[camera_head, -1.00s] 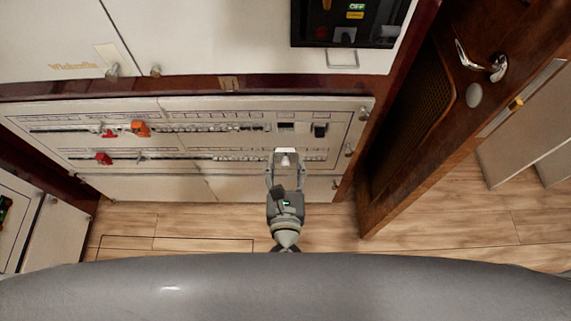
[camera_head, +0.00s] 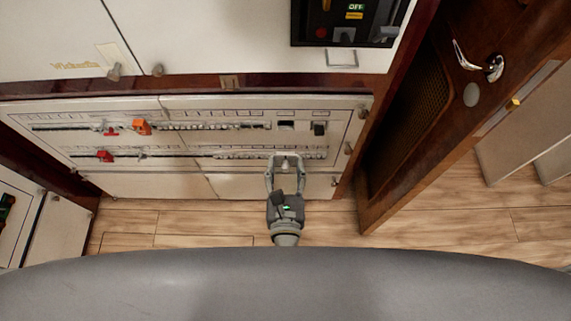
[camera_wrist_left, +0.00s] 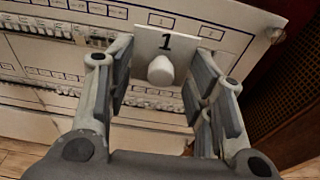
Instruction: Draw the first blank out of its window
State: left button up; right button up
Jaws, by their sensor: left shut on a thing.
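The first blank (camera_wrist_left: 150,45) is a white plate marked "1" with a round white knob (camera_wrist_left: 161,70). In the head view the blank (camera_head: 286,158) shows small and pale at the tip of my left gripper (camera_head: 286,172). In the left wrist view my left gripper (camera_wrist_left: 160,72) is shut on the blank, with a finger at each side. The plate overlaps the lower breaker panel (camera_head: 110,176) and appears to stand in front of it. A dark window (camera_head: 286,125) shows in the upper breaker row. My right gripper is not in view.
Orange (camera_head: 141,127) and red (camera_head: 104,156) handles stick out of the panel's left half. A wooden door (camera_head: 430,110) stands to the right. Wood floor (camera_head: 330,222) below is clear.

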pick_arm(q)
jog(key=s+p, duration=0.1)
jog(key=s, duration=0.7)
jog(key=shift+s, duration=0.35)
dwell(0.4)
dwell(0.5)
jog(key=w+a+r+n+y, duration=0.1)
jog(key=w+a+r, duration=0.2)
jog(key=a, duration=0.3)
jog(key=w+a+r, duration=0.3)
jog(key=a, duration=0.3)
jog(key=w+a+r+m+h, duration=0.1)
jog(key=a+r, duration=0.6)
jog(key=r, duration=0.5)
jog(key=shift+r, duration=0.25)
